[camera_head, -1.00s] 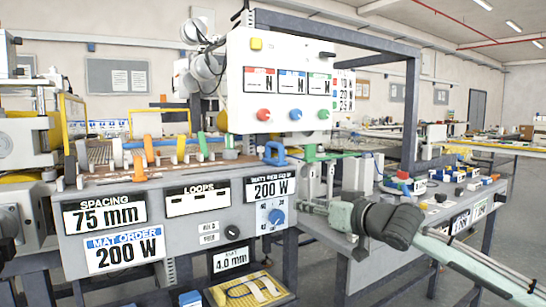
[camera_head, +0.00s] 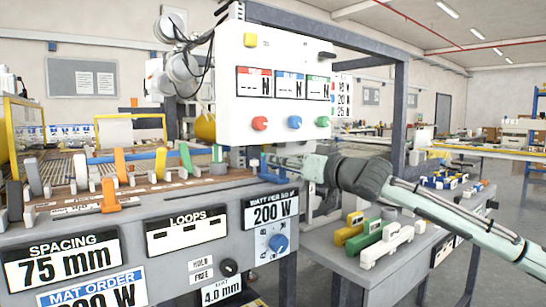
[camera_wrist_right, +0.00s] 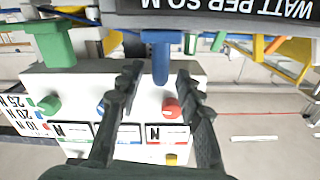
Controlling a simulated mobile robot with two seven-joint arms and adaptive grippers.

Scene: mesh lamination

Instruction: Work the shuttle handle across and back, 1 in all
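A blue handle (camera_wrist_right: 157,55), which looks like the shuttle handle, hangs under the front edge of the machine in the upside-down right wrist view. In the head view only a small part of it (camera_head: 254,163) shows, at the right end of the bench above the "WATT PER SQ M" sign. My right gripper (camera_wrist_right: 157,78) is open, with one dark finger on each side of the handle's lower end. I cannot tell whether either finger touches it. In the head view, my right arm reaches in from the right to the handle. My left gripper is not in view.
A white control panel (camera_head: 275,112) with coloured knobs stands behind the handle. Orange, yellow and green levers (camera_head: 160,162) line the bench to the left. Green, yellow and white blocks (camera_head: 388,245) sit on a side table under my right arm.

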